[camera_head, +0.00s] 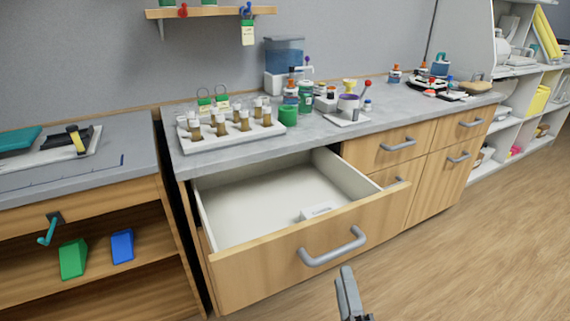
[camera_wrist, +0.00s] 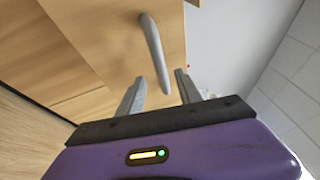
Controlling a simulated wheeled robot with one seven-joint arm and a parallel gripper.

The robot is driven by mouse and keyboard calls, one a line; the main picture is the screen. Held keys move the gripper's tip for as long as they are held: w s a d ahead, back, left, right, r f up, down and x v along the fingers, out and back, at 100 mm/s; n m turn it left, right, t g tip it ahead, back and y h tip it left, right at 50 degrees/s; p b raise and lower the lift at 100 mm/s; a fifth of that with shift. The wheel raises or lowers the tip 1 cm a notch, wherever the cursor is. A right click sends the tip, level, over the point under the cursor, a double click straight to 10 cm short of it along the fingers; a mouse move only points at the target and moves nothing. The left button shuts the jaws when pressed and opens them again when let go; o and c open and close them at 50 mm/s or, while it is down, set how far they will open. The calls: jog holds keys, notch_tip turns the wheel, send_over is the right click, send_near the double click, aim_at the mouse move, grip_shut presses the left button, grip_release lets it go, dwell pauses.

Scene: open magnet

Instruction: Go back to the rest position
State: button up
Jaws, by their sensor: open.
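My gripper (camera_head: 348,292) shows at the bottom of the head view, in front of the open drawer (camera_head: 250,262). In the wrist view my gripper (camera_wrist: 160,92) has its two fingers apart with nothing held between them. The drawer's grey handle (camera_head: 332,248) is just above and left of the gripper in the head view. The handle also shows in the wrist view (camera_wrist: 154,50), beyond the fingertips; I cannot tell the exact gap. The drawer is pulled out and holds a small white box (camera_head: 316,212).
A grey counter (camera_head: 225,152) above the drawer bears a tray of brown vials (camera_head: 232,124), a green cup (camera_head: 288,115) and other items. Closed drawers with handles (camera_head: 398,145) are to the right. A side bench (camera_head: 130,170) stands left. The wooden floor (camera_head: 475,245) at right is clear.

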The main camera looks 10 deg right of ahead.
jog(key=s+r+n+g+p, duration=0.1)
jog(key=s+r+n+p, duration=0.2)
jog(key=s, duration=0.9)
jog(key=s+r+n+g+y+p, duration=0.1)
jog(key=s+r+n, duration=0.4)
jog(key=s+n, duration=0.5)
jog(key=s+r+n+g+p, duration=0.3)
jog(key=s+r+n+p, duration=0.2)
jog(key=s, duration=0.9)
jog(key=shift+d+n+y+p, duration=0.35)
jog(key=shift+n+y, duration=0.05)
jog(key=shift+n, duration=0.5)
